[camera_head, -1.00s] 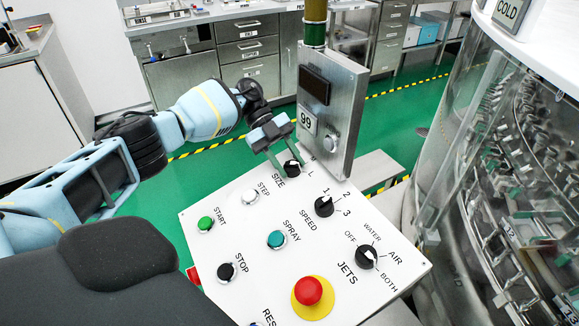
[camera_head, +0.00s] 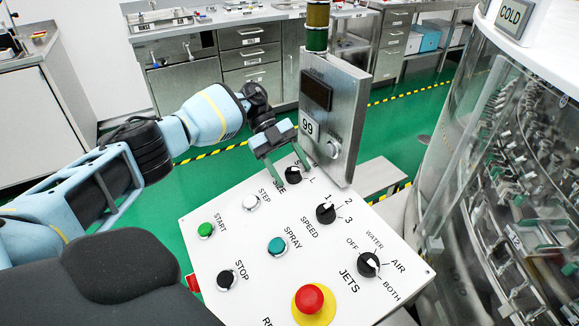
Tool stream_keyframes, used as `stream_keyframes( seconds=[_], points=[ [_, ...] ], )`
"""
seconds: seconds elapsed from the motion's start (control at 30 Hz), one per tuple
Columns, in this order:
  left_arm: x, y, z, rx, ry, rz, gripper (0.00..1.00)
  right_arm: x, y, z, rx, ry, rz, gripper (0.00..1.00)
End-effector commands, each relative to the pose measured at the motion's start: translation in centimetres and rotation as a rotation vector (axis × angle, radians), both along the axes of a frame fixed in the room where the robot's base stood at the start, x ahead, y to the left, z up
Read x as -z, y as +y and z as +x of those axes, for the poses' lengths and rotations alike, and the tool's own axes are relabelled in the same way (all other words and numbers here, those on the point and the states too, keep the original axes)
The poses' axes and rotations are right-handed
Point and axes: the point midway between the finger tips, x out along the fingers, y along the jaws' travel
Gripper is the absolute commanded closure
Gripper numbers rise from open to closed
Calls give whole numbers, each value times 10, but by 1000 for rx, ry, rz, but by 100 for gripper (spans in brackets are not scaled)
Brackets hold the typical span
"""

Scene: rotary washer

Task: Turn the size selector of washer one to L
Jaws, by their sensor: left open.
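The size selector (camera_head: 293,176) is a small black knob with a white mark at the far corner of the white sloped control panel (camera_head: 237,228). The word SIZE beside it is partly covered by a finger. An L shows on its right; the mark's exact setting is too small to tell. My left gripper (camera_head: 294,171) is open above the knob, pointing down at the panel. One green finger is on the knob's left side, the other behind it to the right. I cannot tell whether they touch it. My right gripper is out of view.
The speed knob (camera_head: 326,213) and jets knob (camera_head: 368,264) sit nearer on the panel, with several push buttons and a red emergency button (camera_head: 310,299). A grey display box (camera_head: 337,110) on a post stands close right of the gripper. The glass washer drum (camera_head: 480,200) is at right.

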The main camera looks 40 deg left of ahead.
Motion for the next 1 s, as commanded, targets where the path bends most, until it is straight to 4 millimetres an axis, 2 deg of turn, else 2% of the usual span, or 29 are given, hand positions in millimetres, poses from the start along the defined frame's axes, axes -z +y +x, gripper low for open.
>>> stream_keyframes(
  seconds=[0.17,0.6,1.0],
  points=[
    [-3,4,1,-2,-1,0,42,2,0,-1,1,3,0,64],
    [-35,49,12,-1,-1,0,42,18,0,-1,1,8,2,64],
    [-46,62,13,0,0,0,42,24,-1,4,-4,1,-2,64]
  ],
)
